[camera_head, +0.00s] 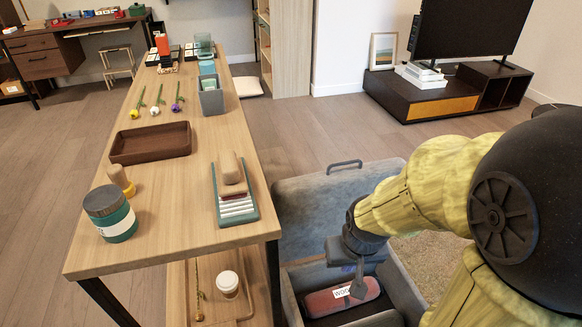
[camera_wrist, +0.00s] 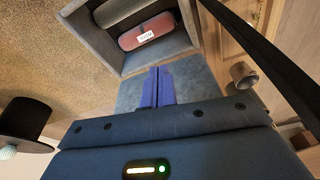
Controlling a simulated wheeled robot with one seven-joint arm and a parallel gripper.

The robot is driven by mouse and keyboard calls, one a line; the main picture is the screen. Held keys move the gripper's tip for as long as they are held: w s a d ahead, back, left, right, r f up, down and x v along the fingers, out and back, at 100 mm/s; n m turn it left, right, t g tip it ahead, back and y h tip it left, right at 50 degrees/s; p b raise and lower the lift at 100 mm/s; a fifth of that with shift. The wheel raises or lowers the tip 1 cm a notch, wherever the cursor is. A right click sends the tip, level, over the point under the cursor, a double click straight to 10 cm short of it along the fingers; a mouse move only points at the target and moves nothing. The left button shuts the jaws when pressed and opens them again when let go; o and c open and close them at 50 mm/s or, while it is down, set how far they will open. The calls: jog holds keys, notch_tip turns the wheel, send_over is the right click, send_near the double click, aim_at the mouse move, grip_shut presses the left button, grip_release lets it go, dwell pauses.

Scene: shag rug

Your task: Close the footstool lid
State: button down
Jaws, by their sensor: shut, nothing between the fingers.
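The footstool is a grey-blue padded box (camera_head: 408,290) on the floor to the right of the wooden table. Its lid (camera_head: 305,203) stands open on the far side, with a dark handle (camera_head: 345,164) at its upper edge. Inside lies a red case (camera_head: 328,304) with a white label; the wrist view shows it beside a grey case (camera_wrist: 122,8) within the box walls (camera_wrist: 165,53). My gripper (camera_head: 358,292) is shut and empty, over the open box in the head view. In the wrist view its fingers (camera_wrist: 158,72) point toward the box; their contact with it cannot be told.
The wooden table (camera_head: 160,235) stands close on the left, with a brown tray (camera_head: 150,145), a jar (camera_head: 110,213) and a brush on a slatted board (camera_head: 235,210). A cup (camera_head: 228,284) stands on its lower shelf. A black hat (camera_wrist: 22,118) shows in the wrist view.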

jog(key=w+a+r+p, duration=0.3)
jog(key=w+p, duration=0.4)
jog(key=w, duration=0.3)
jog(key=w+a+r+n+p, duration=0.1)
jog(key=w+a+r+p, duration=0.2)
jog(key=w+p, duration=0.4)
jog(key=w+a+r+n+t+p, duration=0.1)
jog(key=w+a+r+p, duration=0.3)
jog(key=w, duration=0.9)
jog(key=r+p, duration=0.1)
jog(key=p, duration=0.2)
jog(key=shift+w+y, duration=0.35)
jog(key=shift+y, duration=0.05)
notch_tip(320, 180, down, 9)
jog(key=shift+s, duration=0.4)
